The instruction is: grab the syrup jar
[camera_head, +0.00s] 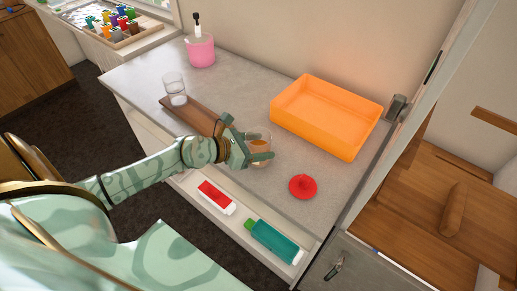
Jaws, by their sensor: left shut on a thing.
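The syrup jar (259,146), a small clear jar with amber content, stands at the middle of the grey counter, in front of the orange tray. My left gripper (257,148) is shut on the jar, with green fingers across its side. The fingers hide part of the jar. I cannot tell whether its base touches the counter. My right gripper is not in view.
An orange tray (345,134) stands behind and to the right. A red lid-like object (302,187) lies right of the jar. A brown board (192,114), a glass (175,88) and a pink pot (201,53) are to the left. An open drawer below holds a teal bottle (272,241).

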